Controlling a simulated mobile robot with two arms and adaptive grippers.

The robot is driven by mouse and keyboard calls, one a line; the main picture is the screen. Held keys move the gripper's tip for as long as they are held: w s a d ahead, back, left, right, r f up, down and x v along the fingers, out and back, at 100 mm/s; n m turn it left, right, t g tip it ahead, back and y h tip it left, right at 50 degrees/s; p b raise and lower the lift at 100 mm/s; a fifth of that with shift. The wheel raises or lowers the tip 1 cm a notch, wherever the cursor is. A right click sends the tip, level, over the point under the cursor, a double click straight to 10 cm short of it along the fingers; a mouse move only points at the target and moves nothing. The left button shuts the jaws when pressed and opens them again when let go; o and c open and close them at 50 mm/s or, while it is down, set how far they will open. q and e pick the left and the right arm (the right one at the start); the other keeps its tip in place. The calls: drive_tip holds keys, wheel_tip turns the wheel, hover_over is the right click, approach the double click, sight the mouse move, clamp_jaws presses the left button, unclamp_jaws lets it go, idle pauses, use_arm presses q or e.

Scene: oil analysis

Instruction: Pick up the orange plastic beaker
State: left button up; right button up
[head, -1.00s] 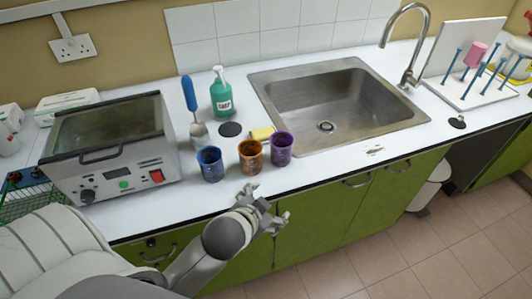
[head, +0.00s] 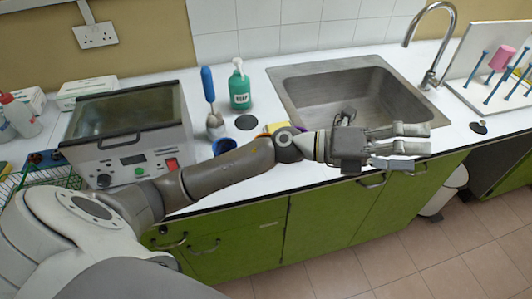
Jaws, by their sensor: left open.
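A bit of purple, probably the purple beaker's rim (head: 279,127), shows just above the forearm. My left gripper (head: 424,141) is stretched out to the right, in front of the sink and over the counter's front edge. Its fingers are apart, with nothing seen between them, and it is well to the right of the beakers. My right gripper is not in view.
The steel sink (head: 290,83) with its tap (head: 436,45) lies behind my gripper. A green soap bottle (head: 240,90), a blue-handled brush (head: 208,86) and a grey bath unit (head: 122,157) stand on the left. A drying rack (head: 488,98) stands at the right. Green cupboards (head: 325,222) are below.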

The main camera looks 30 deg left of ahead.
use_arm(q)
drive_tip(key=w+a+f+m+g+y, duration=0.1)
drive_tip(key=a+f+m+g+y, duration=0.5)
drive_tip(key=a+f+m+y, duration=0.45)
drive_tip(key=w+a+f+n+g+y, duration=0.15)
drive_tip(key=a+n+y, duration=0.45)
drive_tip(key=a, duration=1.5)
drive_tip(key=f, duration=0.2)
drive_tip(key=f+m+y+p, duration=0.1)
drive_tip(key=f, duration=0.1)
drive_tip(key=f+m+y+p, duration=0.1)
drive_tip(key=f, duration=0.1)
drive_tip(key=shift+a, duration=0.4)
wheel_tip(320, 180, down, 4)
drive_tip(key=shift+s+r+p, duration=0.15)
drive_tip(key=shift+r+p, duration=0.1)
drive_tip(key=shift+p, duration=0.55)
drive_tip(key=shift+f, duration=0.45)
drive_tip(key=c, duration=1.1)
drive_tip(key=shift+o, duration=0.2)
